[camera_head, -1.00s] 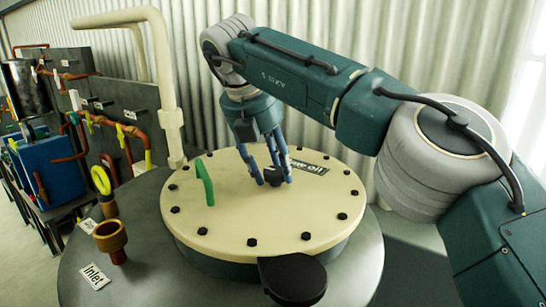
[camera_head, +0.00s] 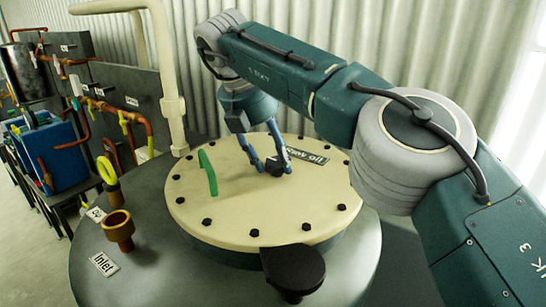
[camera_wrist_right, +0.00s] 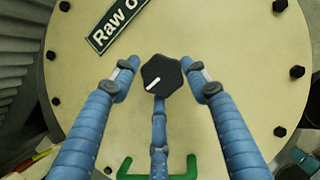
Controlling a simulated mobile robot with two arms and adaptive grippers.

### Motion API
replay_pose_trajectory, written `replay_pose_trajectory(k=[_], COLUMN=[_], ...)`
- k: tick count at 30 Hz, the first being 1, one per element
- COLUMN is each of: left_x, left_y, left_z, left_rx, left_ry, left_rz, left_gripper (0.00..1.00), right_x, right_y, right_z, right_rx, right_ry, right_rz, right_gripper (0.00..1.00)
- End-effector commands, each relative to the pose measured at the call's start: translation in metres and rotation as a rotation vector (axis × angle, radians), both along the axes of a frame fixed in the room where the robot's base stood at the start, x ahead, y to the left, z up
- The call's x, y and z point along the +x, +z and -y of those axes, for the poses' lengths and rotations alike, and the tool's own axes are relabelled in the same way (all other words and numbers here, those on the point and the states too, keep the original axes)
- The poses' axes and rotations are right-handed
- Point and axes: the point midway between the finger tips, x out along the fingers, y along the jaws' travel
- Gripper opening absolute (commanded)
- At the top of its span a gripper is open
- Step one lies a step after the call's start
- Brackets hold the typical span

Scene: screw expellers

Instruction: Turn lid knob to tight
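The black lid knob (camera_head: 275,166) stands on the round cream lid (camera_head: 225,222) of the tank. In the right wrist view the knob (camera_wrist_right: 161,76) is lobed, with a white pointer mark towards its lower left. My right gripper (camera_head: 270,164) points down at the knob with its blue fingers around it. In the right wrist view two fingers of this gripper (camera_wrist_right: 165,82) flank the knob with small gaps, and a third finger is just below it; whether that one touches is unclear. My left gripper is not in view.
A green handle (camera_head: 208,172) rises from the lid left of the knob. A "Raw oil" label (camera_head: 307,156) lies behind the knob. Black bolts ring the lid. A brass inlet funnel (camera_head: 117,230) and a tall cream pipe (camera_head: 172,110) stand to the left.

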Motion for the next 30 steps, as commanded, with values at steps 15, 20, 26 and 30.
replay_pose_trajectory(k=[15, 20, 26, 30], left_x=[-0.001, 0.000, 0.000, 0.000], left_y=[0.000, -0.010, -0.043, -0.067], left_z=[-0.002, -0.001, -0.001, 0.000], left_rx=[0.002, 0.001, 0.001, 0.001], left_ry=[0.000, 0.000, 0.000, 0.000], left_rz=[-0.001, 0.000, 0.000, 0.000], left_gripper=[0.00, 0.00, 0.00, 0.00], right_x=[0.000, -0.001, -0.001, -0.002], right_y=[0.000, -0.003, -0.009, -0.008], right_z=[0.001, 0.001, 0.003, 0.005], right_rx=[-0.002, -0.001, -0.001, -0.001], right_ry=[0.000, 0.040, 0.226, 0.449], right_rz=[-0.001, -0.001, 0.000, 0.000], right_gripper=[0.60, 0.60, 0.60, 0.60])
